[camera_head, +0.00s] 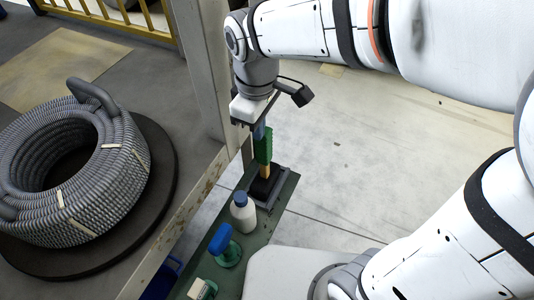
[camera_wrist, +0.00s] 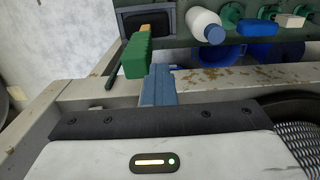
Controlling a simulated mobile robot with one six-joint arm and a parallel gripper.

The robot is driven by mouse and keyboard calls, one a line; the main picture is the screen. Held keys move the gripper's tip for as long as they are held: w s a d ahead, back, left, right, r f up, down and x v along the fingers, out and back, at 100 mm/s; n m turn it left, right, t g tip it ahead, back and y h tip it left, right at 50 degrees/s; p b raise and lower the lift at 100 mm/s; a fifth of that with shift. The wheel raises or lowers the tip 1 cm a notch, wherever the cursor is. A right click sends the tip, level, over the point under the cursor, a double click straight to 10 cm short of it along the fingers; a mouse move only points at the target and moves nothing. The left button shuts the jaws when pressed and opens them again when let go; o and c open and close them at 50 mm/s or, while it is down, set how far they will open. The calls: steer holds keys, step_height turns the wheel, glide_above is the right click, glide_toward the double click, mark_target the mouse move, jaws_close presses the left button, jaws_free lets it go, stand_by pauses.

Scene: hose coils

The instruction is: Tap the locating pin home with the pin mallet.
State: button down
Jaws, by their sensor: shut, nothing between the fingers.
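A tool with a green block-shaped upper part (camera_head: 263,146), a short yellow shaft and a black lower block (camera_head: 264,187) stands at the far end of the green bench; it looks like the pin mallet, head down. Its green part also shows in the wrist view (camera_wrist: 137,56), left of and beyond my fingers. My gripper (camera_head: 259,131) points down close to the top of the green part. Its blue fingers (camera_wrist: 159,72) are shut with nothing between them. Whether they touch the green part is unclear. I cannot make out the locating pin in either view.
A white bottle with a blue cap (camera_head: 243,212) stands on the bench (camera_head: 285,197), near a green holder with a blue item (camera_head: 222,240). A grey hose coil (camera_head: 80,185) lies on a dark disc at left. A worn metal frame edge (camera_wrist: 225,77) runs beneath my fingers.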

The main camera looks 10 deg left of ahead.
steer(key=c, duration=2.1)
jaws_free()
steer(key=shift+s+r, duration=0.15)
steer(key=shift+s, duration=0.05)
steer(key=o, duration=0.4)
steer(key=shift+w, duration=0.1)
step_height(320, 180, up, 8)
steer(key=p, duration=0.6)
steer(key=s+d+f+m+t+b, duration=0.1)
steer(key=s+d+f+m+b, duration=0.1)
steer(key=d+m, duration=0.5)
steer(key=s+d+f+m+t+b, duration=0.2)
steer(key=d+m, duration=0.5)
steer(key=d, duration=0.8)
step_height(320, 180, down, 2)
steer(key=shift+b, duration=0.75)
